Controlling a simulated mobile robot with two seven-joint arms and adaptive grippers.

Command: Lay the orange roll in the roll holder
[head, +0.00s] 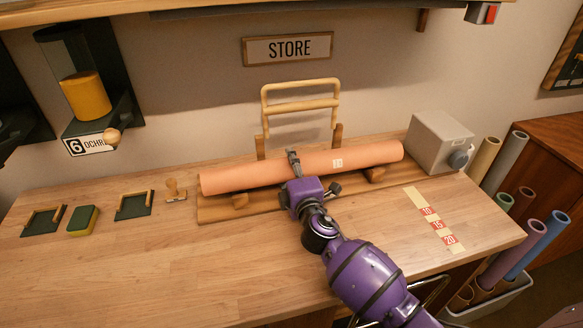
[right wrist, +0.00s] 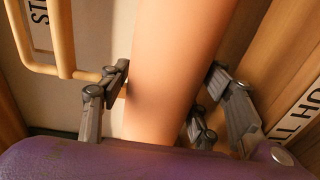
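The orange roll (head: 222,178) lies lengthwise across the roll holder (head: 210,216), a wooden base with supports near both ends, against the back of the table. It appears to rest on these supports. My right gripper (head: 293,158) reaches over the middle of the roll from the front. In the right wrist view its fingers stand on both sides of the roll (right wrist: 175,70), with a narrow gap showing at the left finger, so it looks open around the roll. The roll's underside is hidden. My left gripper is not in view.
A wooden rack frame (head: 300,104) stands behind the roll. A grey box (head: 437,140) stands by its right end. A stamp (head: 175,190), small trays and a green-yellow block (head: 83,220) lie at left. A bin of coloured rolls (head: 490,300) is at right. The front left tabletop is clear.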

